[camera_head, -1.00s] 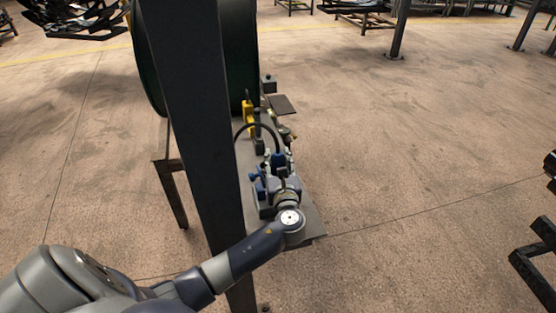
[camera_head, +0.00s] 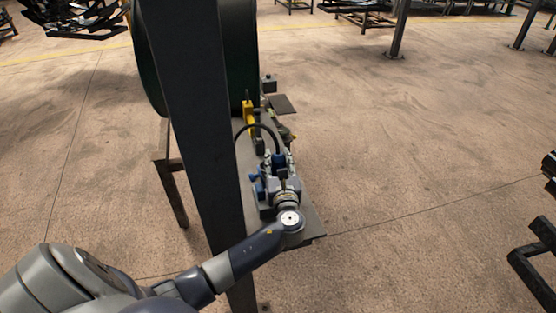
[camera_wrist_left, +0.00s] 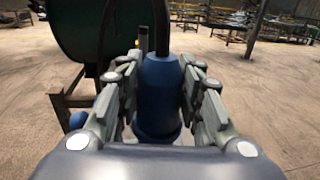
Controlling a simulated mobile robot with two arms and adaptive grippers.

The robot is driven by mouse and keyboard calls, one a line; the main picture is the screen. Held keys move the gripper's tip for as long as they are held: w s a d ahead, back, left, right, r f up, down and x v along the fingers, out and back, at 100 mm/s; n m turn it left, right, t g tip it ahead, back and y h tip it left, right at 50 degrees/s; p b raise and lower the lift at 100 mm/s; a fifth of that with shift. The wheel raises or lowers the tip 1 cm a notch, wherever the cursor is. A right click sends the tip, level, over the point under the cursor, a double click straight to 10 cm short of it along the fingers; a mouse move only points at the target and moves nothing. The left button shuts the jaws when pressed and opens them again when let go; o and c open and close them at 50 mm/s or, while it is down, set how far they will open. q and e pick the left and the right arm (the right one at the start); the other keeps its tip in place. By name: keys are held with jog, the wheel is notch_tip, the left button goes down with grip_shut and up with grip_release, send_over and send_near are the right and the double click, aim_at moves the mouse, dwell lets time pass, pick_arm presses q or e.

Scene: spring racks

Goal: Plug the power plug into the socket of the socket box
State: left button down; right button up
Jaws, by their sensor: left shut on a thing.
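The power plug (camera_wrist_left: 160,95) is blue, with a black cable rising from its top in the left wrist view. My left gripper (camera_wrist_left: 162,100) is shut on it, one finger on each side. In the head view the plug (camera_head: 279,160) shows above the grey-blue socket box (camera_head: 264,203), close to it. Blue socket covers show at the box's left side. My gripper and wrist hide part of the box, so I cannot tell whether the plug touches or enters a socket. My right gripper is not in view.
The box stands on a narrow dark bench (camera_head: 312,222). A dark upright post (camera_head: 195,130) stands just left of it and hides part of the bench. Behind are a yellow tool (camera_head: 248,113), other small tools and a large dark green reel (camera_head: 238,55).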

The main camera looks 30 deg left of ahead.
pick_arm(q)
jog(key=shift+f+b, duration=1.6)
jog(key=shift+f, duration=0.7)
jog(key=c, duration=1)
grip_release()
jog(key=shift+w+d+f, duration=0.1)
jog(key=shift+s+d+f, duration=0.2)
jog(key=shift+s+d, duration=0.05)
jog(key=shift+s, duration=0.15)
jog(key=shift+r+v, duration=0.2)
jog(key=shift+v, duration=2.6)
jog(key=shift+r+v, duration=0.15)
jog(key=shift+v, duration=2.6)
jog(key=shift+d, duration=0.1)
